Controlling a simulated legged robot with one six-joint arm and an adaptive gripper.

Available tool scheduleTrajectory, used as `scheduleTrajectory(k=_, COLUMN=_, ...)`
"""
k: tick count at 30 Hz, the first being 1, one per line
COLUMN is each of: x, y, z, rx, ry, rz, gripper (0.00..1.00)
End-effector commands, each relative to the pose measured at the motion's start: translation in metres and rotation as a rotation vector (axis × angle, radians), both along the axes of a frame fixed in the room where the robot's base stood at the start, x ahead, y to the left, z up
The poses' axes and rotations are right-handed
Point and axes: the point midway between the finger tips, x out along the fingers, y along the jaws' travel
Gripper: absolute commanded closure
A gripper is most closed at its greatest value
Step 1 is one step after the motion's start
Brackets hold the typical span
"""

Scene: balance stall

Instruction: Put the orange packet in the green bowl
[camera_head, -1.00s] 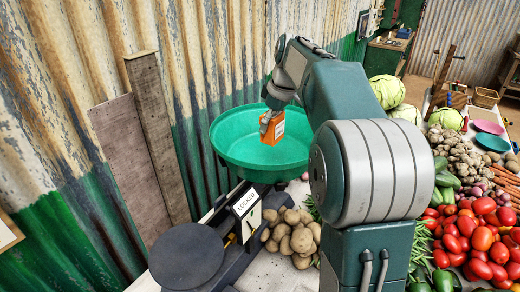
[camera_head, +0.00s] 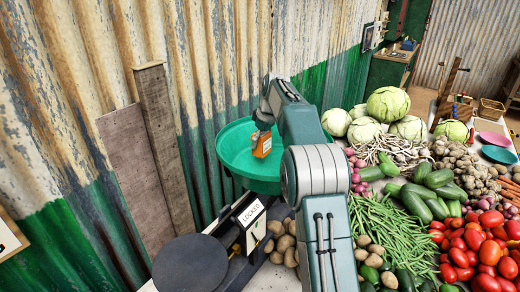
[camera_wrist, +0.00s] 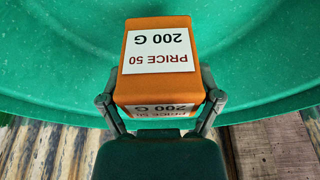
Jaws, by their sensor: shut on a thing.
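The orange packet (camera_head: 262,145) has white labels reading "PRICE 50" and "200 G". My gripper (camera_head: 261,131) is shut on it from above. In the wrist view the fingers (camera_wrist: 160,112) press on both sides of the packet (camera_wrist: 160,85). The green bowl (camera_head: 232,142) is wide and shallow and sits on the scale by the wall. In the head view the packet shows against the bowl's inside. In the wrist view the green bowl (camera_wrist: 60,60) fills the area behind the packet. I cannot tell whether the packet's underside touches the bowl.
A black scale plate (camera_head: 188,264) and a sign reading "LOCKED" (camera_head: 252,213) are in front of the bowl. Potatoes (camera_head: 283,242) lie beside them. Boards (camera_head: 160,135) lean on the corrugated wall. Cabbages (camera_head: 388,104), beans (camera_head: 385,222) and tomatoes (camera_head: 470,240) crowd the right.

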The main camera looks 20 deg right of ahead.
Motion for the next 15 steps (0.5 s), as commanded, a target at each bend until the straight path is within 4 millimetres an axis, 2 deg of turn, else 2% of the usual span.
scheduleTrajectory(k=2, x=0.005, y=0.000, z=-0.007, rx=0.000, ry=0.001, rz=0.000, gripper=0.76)
scheduleTrajectory(k=7, x=0.003, y=0.000, z=-0.031, rx=0.000, ry=0.002, rz=0.000, gripper=0.76)
scheduleTrajectory(k=14, x=0.004, y=0.000, z=-0.035, rx=-0.001, ry=-0.001, rz=0.000, gripper=0.76)
scheduleTrajectory(k=15, x=0.004, y=0.000, z=-0.036, rx=-0.001, ry=0.000, rz=0.000, gripper=0.00)
